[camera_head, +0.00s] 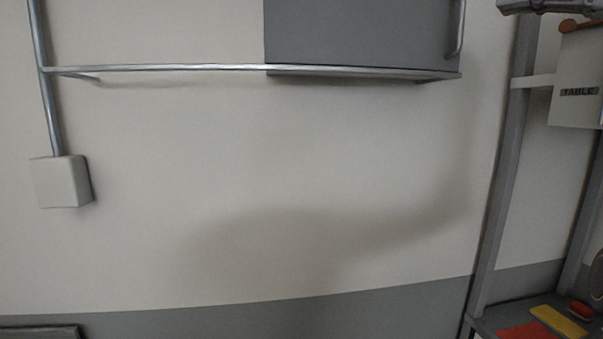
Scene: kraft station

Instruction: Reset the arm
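Neither my left nor my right gripper is clearly in the head view. The view is mostly a pale wall (200,180) with a grey lower band (300,319). A soft, broad shadow lies across the middle of the wall.
A wall shelf (180,68) carries a grey cabinet (355,32). A white box (60,182) hangs under a pipe (43,90) at the left. At the right stands a grey rack (497,190), with a sign (578,92) reading "TABLE" and red and yellow items (558,321) low down.

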